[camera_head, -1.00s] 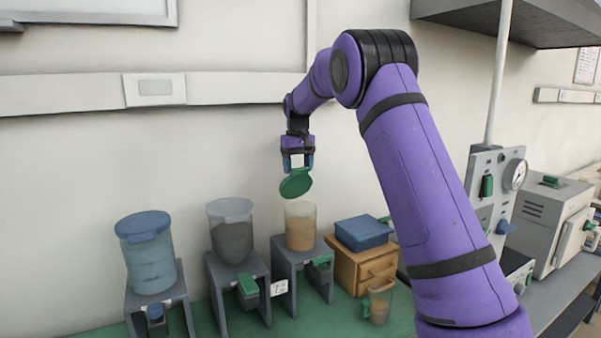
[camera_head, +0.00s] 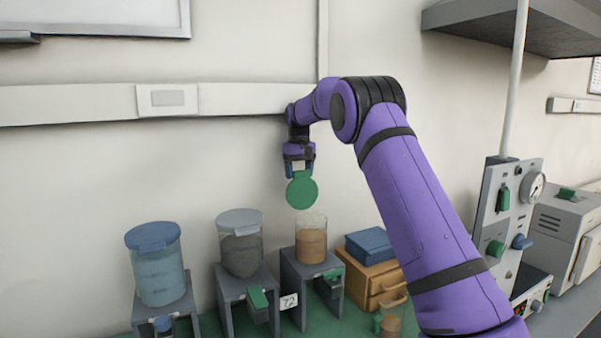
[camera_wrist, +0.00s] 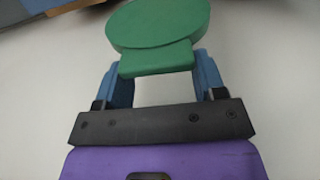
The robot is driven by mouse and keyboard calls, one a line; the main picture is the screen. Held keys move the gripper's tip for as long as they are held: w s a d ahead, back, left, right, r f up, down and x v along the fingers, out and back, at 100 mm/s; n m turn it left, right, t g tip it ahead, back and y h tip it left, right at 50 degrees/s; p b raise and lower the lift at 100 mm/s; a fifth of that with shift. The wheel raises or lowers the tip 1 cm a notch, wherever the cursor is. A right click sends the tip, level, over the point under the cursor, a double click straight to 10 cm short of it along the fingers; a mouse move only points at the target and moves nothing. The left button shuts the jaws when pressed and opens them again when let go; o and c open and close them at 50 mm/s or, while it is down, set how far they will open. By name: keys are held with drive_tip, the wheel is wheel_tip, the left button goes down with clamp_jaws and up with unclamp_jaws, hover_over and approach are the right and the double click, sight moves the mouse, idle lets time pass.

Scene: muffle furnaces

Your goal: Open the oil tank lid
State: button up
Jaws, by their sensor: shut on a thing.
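My gripper (camera_head: 299,170) is shut on a round green lid (camera_head: 302,194), holding it by its tab in the air. The lid hangs below the fingers with its flat face toward the head camera. In the wrist view the green lid (camera_wrist: 158,25) sits between the two blue fingers of my gripper (camera_wrist: 160,72). Below the lid stands a clear tank (camera_head: 311,240) with brown-orange contents and an open top. The lid is apart from the tank, just above it.
A tank with a grey lid (camera_head: 239,222) and a blue-lidded tank (camera_head: 158,265) stand to the left on grey stands. A blue box (camera_head: 369,245) on a wooden drawer box (camera_head: 372,283) stands to the right. A jug (camera_head: 390,322) is in front. The wall is close behind.

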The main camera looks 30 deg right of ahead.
drive_tip(key=shift+f, duration=0.5)
drive_tip(key=o, duration=1.3)
drive_tip(key=shift+w, duration=0.1)
drive_tip(key=shift+r, duration=0.15)
drive_tip(key=shift+r, duration=5.25)
